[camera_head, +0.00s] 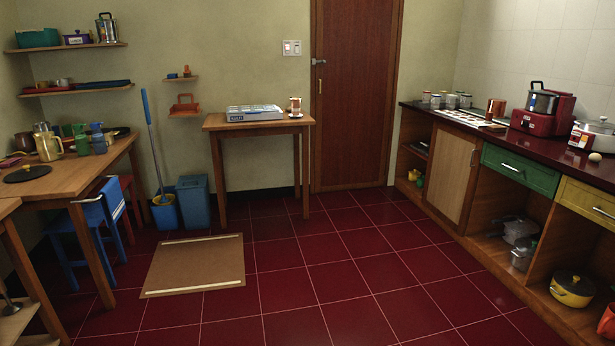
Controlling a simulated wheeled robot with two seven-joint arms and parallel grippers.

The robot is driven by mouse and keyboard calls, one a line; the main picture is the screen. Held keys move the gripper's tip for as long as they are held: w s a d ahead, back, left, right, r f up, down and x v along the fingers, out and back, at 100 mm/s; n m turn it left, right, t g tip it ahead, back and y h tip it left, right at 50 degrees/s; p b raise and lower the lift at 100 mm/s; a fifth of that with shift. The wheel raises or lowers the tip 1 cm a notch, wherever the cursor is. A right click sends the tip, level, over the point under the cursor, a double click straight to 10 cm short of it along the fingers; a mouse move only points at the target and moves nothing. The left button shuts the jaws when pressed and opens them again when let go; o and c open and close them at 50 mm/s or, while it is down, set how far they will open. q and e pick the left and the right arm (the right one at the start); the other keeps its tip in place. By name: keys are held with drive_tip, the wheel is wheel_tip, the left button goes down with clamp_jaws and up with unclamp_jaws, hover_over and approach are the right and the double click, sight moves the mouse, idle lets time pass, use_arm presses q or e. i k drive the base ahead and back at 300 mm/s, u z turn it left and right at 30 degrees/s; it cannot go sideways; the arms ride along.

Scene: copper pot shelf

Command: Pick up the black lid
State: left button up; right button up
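A round black lid (27,174) with a small knob on top lies flat on the wooden table (70,180) at the left, near that table's front left corner. A beige jug and several cups stand behind it on the same table. Neither of my grippers shows in the head view.
A blue stool (95,215) stands partly under the left table. A brown board (195,265) lies on the red tiled floor, with a mop and blue bucket (165,212) behind it. A counter (500,140) runs along the right. The middle floor is clear.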

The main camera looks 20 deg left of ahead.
sight(28, 172)
drive_tip(key=u, duration=0.25)
drive_tip(key=i, duration=2.8)
drive_tip(key=u, duration=0.95)
drive_tip(key=i, duration=1.75)
drive_tip(key=u, duration=2.25)
drive_tip(key=i, duration=0.9)
drive_tip(key=u, duration=0.7)
